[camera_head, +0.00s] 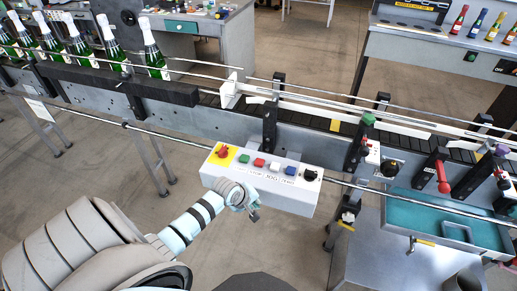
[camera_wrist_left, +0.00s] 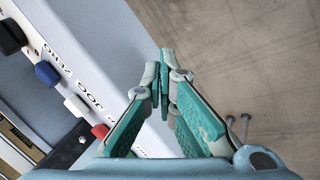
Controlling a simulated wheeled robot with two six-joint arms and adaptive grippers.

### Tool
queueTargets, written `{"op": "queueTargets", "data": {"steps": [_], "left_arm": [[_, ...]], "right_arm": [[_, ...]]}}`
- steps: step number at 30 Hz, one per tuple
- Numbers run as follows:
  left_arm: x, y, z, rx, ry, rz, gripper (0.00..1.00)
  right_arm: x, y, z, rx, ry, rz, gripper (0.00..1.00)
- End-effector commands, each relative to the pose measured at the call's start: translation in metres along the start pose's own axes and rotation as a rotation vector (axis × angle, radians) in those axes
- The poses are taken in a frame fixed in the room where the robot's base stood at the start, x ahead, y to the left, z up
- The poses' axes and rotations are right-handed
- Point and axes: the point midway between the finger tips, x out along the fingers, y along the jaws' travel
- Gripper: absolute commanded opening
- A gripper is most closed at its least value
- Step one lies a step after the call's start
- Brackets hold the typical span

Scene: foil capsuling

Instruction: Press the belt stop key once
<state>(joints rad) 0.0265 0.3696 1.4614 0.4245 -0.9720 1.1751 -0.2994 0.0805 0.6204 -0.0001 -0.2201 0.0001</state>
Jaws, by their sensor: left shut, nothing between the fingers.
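A white control box (camera_head: 262,180) hangs at the front of the conveyor. Its top carries a red mushroom button on yellow (camera_head: 222,152), a green key (camera_head: 244,158), a red key (camera_head: 259,162), a white key (camera_head: 274,167), a blue key (camera_head: 291,170) and a black knob (camera_head: 311,175). My left gripper (camera_head: 254,215) is shut and empty at the box's front side, apart from the keys. In the left wrist view its fingertips (camera_wrist_left: 162,82) meet beside the box edge; the red key (camera_wrist_left: 100,131) is partly hidden by the gripper. Which key is the belt stop cannot be read.
Green bottles (camera_head: 110,50) stand on the conveyor (camera_head: 200,105) at the upper left. A teal tray (camera_head: 430,215) and a red-handled lever (camera_head: 442,178) are at the right. A side table with small bottles (camera_head: 475,22) stands behind. Open floor (camera_head: 120,180) lies left of the box.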

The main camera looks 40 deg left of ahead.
Motion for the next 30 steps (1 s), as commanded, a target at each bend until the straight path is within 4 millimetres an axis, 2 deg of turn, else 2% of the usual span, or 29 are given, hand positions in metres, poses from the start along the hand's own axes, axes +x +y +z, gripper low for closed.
{"op": "queueTargets", "data": {"steps": [1, 3, 6, 9, 12, 16, 30], "left_arm": [[-0.023, 0.031, -0.009, -0.060, -0.007, 0.035, 0.00], [-0.043, 0.067, -0.026, -0.215, -0.022, 0.082, 0.00], [-0.052, 0.106, -0.069, -0.540, -0.037, 0.153, 0.00], [-0.064, 0.136, -0.104, -0.798, -0.061, 0.215, 0.00], [-0.074, 0.152, -0.125, -0.959, -0.083, 0.255, 0.00], [-0.078, 0.160, -0.134, -1.037, -0.096, 0.273, 0.00], [-0.071, 0.155, -0.133, -1.038, -0.096, 0.272, 0.00]], "right_arm": [[-0.009, 0.001, -0.001, 0.000, 0.000, 0.000, 0.00], [-0.013, 0.001, -0.001, 0.000, 0.000, 0.000, 0.00], [-0.013, 0.001, -0.001, 0.000, -0.001, 0.000, 0.00], [-0.013, 0.001, -0.001, 0.000, -0.001, 0.000, 0.00], [-0.014, 0.001, -0.001, 0.000, -0.001, 0.000, 0.00], [-0.014, 0.001, -0.001, 0.000, -0.001, 0.000, 0.00], [-0.013, 0.001, -0.001, 0.000, -0.001, -0.001, 0.00]]}}
